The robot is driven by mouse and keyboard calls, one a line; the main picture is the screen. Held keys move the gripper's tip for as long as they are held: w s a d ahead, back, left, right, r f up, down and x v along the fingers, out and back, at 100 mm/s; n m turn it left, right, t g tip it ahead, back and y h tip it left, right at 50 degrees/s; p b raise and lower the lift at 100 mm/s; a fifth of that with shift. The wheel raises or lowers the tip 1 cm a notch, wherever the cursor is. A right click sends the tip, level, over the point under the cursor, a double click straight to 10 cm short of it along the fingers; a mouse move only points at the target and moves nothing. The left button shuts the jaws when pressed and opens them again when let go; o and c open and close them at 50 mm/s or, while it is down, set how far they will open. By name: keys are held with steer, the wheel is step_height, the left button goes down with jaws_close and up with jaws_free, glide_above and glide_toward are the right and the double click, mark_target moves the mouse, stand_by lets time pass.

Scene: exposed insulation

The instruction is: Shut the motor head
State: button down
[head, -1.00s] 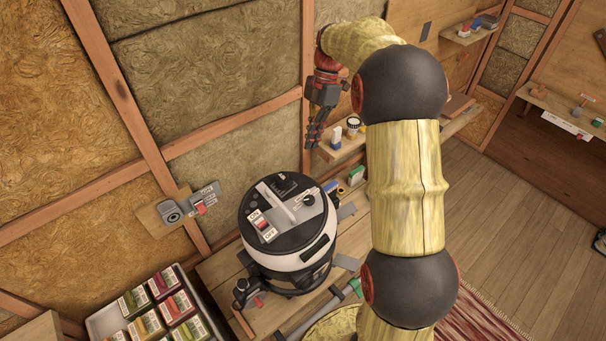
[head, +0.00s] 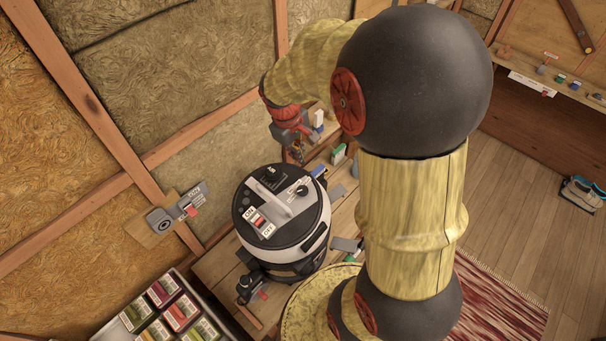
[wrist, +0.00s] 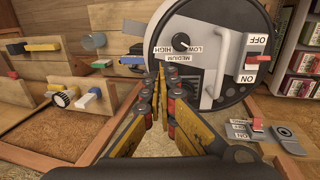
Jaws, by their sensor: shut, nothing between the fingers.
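The motor head (head: 266,212) is the round black top of a black and white vacuum, with a grey handle plate, a dial and a red ON/OFF switch. I cannot tell whether it sits fully flush on the drum (head: 290,265). In the wrist view the motor head (wrist: 235,35) fills the upper right, its face towards the camera. My gripper (wrist: 161,74) is shut and empty, its fingertips overlapping the motor head's near edge in the picture; contact cannot be told.
The vacuum stands on a wooden bench (head: 215,267). A tray of seed packets (head: 122,325) is at the lower left. A wall-mounted switch (head: 178,210) is left of the vacuum. Shelves with small items (wrist: 75,95) are left in the wrist view. Open floor (head: 505,205) lies right.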

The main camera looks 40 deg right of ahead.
steer(key=f, duration=0.1)
glide_toward(311, 177)
steer(key=f, duration=0.2)
steer(key=a+f, duration=0.1)
steer(key=f, duration=0.2)
steer(key=shift+s+a+f, duration=0.1)
steer(key=shift+s+a, duration=0.1)
steer(key=shift+s, duration=0.05)
steer(key=d+f+b, duration=0.1)
steer(key=f, duration=0.1)
steer(key=d+f+b, duration=0.1)
steer(key=f+b, duration=0.1)
steer(key=d+f+b, duration=0.1)
steer(key=f, duration=0.1)
steer(key=shift+w+d+f, duration=0.25)
steer(key=shift+d+f, duration=0.1)
steer(key=shift+d, duration=0.05)
steer(key=shift+a+r, duration=0.1)
steer(key=shift+r, duration=0.45)
steer(key=d+p+v, duration=0.2)
steer(key=p+v, duration=0.1)
steer(key=v, duration=1)
steer(key=shift+w+d+r, duration=0.25)
steer(key=shift+d+r, duration=0.1)
steer(key=shift+d, duration=0.05)
